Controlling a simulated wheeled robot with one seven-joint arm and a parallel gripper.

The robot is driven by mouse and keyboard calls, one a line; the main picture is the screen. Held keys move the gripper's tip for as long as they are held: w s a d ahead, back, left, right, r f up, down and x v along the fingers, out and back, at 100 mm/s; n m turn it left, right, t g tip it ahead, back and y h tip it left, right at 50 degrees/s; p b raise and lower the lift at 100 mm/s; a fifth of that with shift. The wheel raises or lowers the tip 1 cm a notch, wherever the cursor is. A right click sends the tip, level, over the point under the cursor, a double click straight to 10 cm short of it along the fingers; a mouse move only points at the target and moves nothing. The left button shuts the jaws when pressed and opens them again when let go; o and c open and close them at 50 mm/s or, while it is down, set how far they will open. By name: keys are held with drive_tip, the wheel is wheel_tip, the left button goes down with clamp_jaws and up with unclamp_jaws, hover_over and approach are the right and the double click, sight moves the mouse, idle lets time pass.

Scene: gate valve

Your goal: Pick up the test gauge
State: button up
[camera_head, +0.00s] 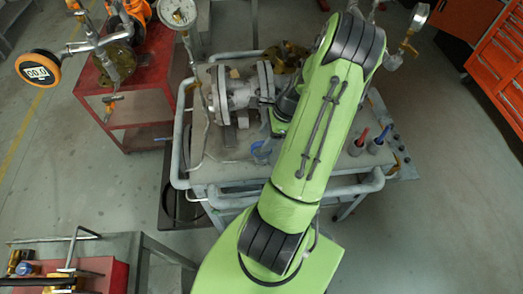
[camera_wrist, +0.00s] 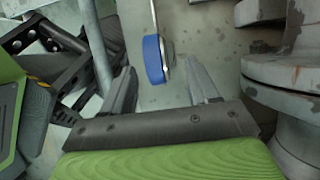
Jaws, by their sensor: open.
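A round gauge with a blue rim (camera_wrist: 153,60) and a thin metal stem lies on the grey table, seen nearly edge-on in the wrist view; I take it to be the test gauge. Its dial face cannot be read. In the head view, a small blue patch (camera_head: 262,153) beside my arm seems to be the same gauge. My gripper (camera_wrist: 160,80) is open, its two fingers on either side of the blue rim. Contact cannot be made out, and nothing is clamped. In the head view my arm mostly hides the gripper.
The flanged grey valve (camera_head: 240,90) stands close by, its flanges at the wrist view's right (camera_wrist: 285,75). Two holders with red and blue handles (camera_head: 368,140) stand right of my arm. An orange digital gauge (camera_head: 38,68) and a dial gauge (camera_head: 177,12) are at upper left.

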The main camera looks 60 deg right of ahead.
sight(259, 147)
drive_tip(key=x, duration=0.6)
drive_tip(key=shift+a+f+b, duration=0.15)
drive_tip(key=shift+a+b, duration=0.05)
drive_tip(key=shift+b, duration=0.2)
clamp_jaws()
